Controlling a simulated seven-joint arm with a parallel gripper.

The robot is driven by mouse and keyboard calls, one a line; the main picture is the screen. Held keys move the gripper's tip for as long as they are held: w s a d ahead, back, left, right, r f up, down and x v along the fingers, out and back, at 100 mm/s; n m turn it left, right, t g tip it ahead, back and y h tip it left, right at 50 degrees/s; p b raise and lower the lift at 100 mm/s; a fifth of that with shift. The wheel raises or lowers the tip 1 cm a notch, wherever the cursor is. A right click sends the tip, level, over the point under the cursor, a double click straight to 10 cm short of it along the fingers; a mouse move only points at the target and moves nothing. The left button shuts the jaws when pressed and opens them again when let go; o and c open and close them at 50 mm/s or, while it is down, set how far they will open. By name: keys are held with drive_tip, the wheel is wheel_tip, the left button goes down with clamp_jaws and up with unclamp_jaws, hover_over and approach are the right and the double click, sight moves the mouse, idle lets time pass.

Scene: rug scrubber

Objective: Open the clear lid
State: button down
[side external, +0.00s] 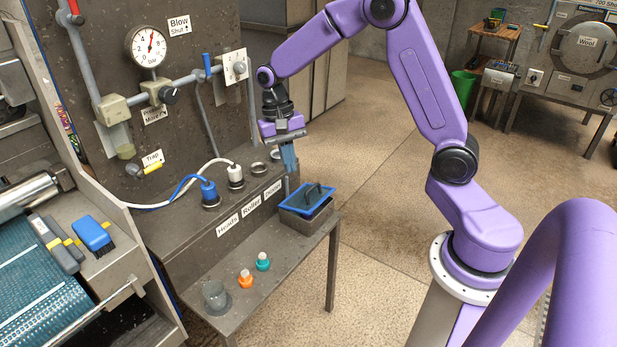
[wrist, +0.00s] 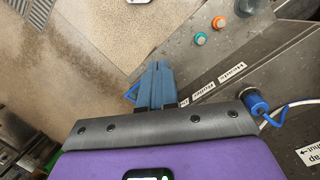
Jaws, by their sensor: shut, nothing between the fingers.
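I cannot pick out a clear lid with certainty. A blue-rimmed lid or tray with a dark grey handle (side external: 308,199) sits on a grey box at the right end of the bench; I cannot tell whether any of it is clear. Part of its blue rim (wrist: 131,92) shows in the wrist view, left of my fingers. A clear cup-like vessel (side external: 216,298) stands at the bench's near end. My gripper (side external: 290,170) is shut and empty, with its blue fingers pointing down, above and slightly left of the blue rim. It also shows in the wrist view (wrist: 160,66).
An orange knob (side external: 245,278) and a teal knob (side external: 262,262) stand on the low shelf. Blue (side external: 209,192) and white (side external: 235,176) plugs with hoses sit on the ledge. A gauge panel (side external: 150,46) rises behind. The floor right of the bench is clear.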

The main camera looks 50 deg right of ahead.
drive_tip(key=s+d+f+m+g+y, duration=0.3)
drive_tip(key=d+f+m+y, duration=0.15)
drive_tip(key=f+y, duration=0.3)
drive_tip(key=m+t+h, duration=0.8)
drive_tip(key=m+t, duration=1.5)
drive_tip(key=m, duration=0.2)
approach(324, 198)
wheel_tip(324, 198, up, 2)
drive_tip(key=w, duration=1)
drive_tip(key=shift+d+f, duration=0.1)
